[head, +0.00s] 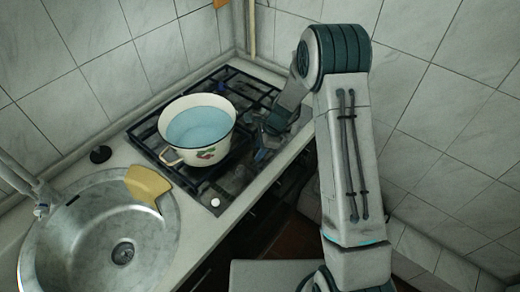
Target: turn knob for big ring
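The gas stove (172,172) is a dark hob with black grates set into the counter. A white knob (215,202) shows on its front strip, at the near left end. Other knobs along that strip are hidden or too dark to make out. My arm reaches in from the right, and my gripper (262,156) is low over the front part of the stove, right of the pot and farther along than the white knob. Its fingers are small and dark here, so I cannot tell whether they are open or touching a knob. The burner rings are mostly hidden.
A cream enamel pot (205,148) with a fruit picture and bluish liquid inside stands on the grates. A metal sink (60,245) with a yellow cloth (146,184) on its rim is at left. A black round stopper (100,154) lies behind it. Tiled walls close off the back and right.

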